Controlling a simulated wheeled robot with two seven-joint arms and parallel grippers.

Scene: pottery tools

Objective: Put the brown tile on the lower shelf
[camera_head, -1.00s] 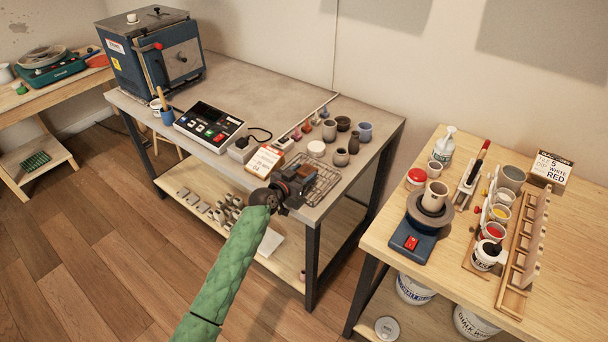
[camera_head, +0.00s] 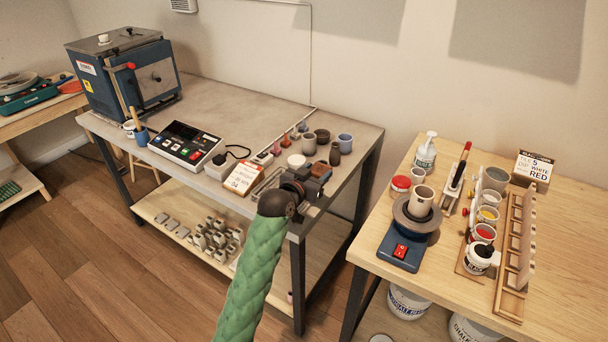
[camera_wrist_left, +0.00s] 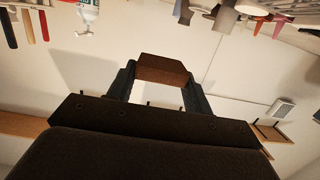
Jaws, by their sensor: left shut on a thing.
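My left gripper (camera_head: 308,182) is at the front right corner of the grey table, seen from behind and above its top. In the left wrist view it (camera_wrist_left: 165,85) is shut on the brown tile (camera_wrist_left: 165,68), a small reddish-brown block held between the two dark fingers. The lower shelf (camera_head: 190,198) is the pale wooden board under the grey table. My green arm hides part of its right side. My right gripper is not in view.
The shelf holds small grey blocks (camera_head: 168,220) and several small pots (camera_head: 215,238) left of my arm. A dark table leg (camera_head: 298,285) stands just right of my arm. Pots, a control box (camera_head: 187,144) and a kiln (camera_head: 125,75) stand on the grey table (camera_head: 245,95).

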